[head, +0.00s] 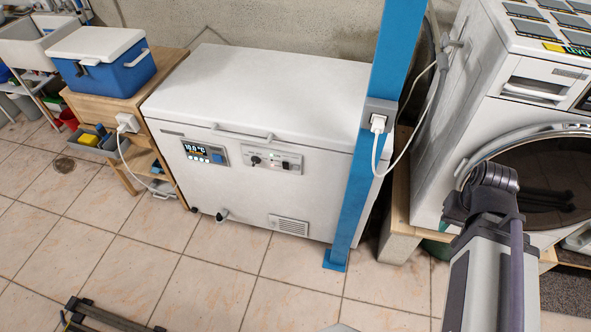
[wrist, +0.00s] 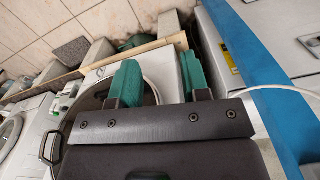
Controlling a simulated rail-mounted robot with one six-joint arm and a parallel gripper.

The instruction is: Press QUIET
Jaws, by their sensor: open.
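No lettering reading QUIET is legible in either view. The white chest freezer (head: 265,95) carries a lit display panel (head: 204,153) with small buttons and a second panel (head: 272,160) with a black knob and small controls. On the right, the front-loading washer (head: 445,165) has a drawer and a dark panel cut off by the picture edge. In the wrist view my gripper (wrist: 160,77) has its two green fingers apart with nothing between them, in front of a round washer door.
A blue post (head: 368,140) with a socket and white cable stands between freezer and washer. It also shows at the right of the wrist view (wrist: 255,60). A blue cooler (head: 105,70) sits on a wooden stand at left. The tiled floor before the freezer is mostly clear.

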